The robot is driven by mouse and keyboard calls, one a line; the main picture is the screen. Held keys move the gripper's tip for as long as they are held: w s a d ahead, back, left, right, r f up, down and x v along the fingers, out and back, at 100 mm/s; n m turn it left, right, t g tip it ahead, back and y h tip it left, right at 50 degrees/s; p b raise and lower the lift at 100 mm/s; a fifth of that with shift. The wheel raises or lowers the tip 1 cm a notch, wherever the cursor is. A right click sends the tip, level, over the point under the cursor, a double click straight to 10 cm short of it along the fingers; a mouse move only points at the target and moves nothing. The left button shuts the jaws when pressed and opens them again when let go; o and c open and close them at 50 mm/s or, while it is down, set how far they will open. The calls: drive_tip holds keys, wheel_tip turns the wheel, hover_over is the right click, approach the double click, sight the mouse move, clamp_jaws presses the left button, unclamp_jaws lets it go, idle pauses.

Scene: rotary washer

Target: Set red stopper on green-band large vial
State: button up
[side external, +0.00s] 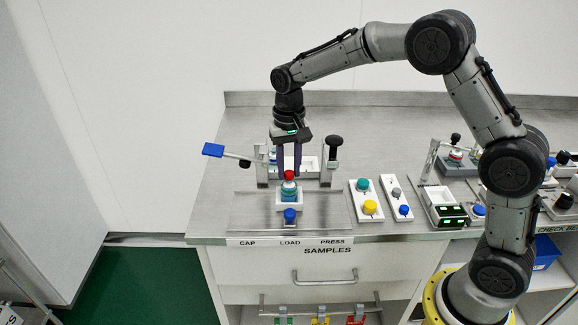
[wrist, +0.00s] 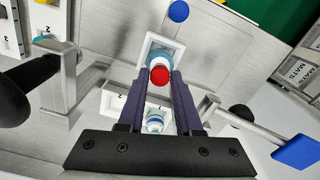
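The red stopper (side external: 289,174) sits upright on top of a large vial (side external: 289,190) in the white square holder at the front of the fixture. The vial shows bluish-green colouring; I cannot make out its band clearly. In the wrist view the red stopper (wrist: 159,76) lies between my fingertips, with the vial's pale blue shoulder (wrist: 162,58) behind it. My gripper (side external: 288,168) points straight down just over the stopper. Its two purple fingers stand apart on either side, with a small gap showing at the right finger in the wrist view (wrist: 164,74).
Another vial (wrist: 154,122) stands in a white rack behind. Posts with a blue-handled lever (side external: 213,150) and a black knob (side external: 335,141) flank the gripper. A blue button (side external: 290,215) sits in front. Panels with coloured knobs (side external: 370,207) stand to the right.

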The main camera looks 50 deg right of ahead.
drive_tip(key=o, duration=0.4)
drive_tip(key=shift+c, duration=0.2)
wheel_tip(320, 180, up, 14)
drive_tip(key=shift+f, duration=0.1)
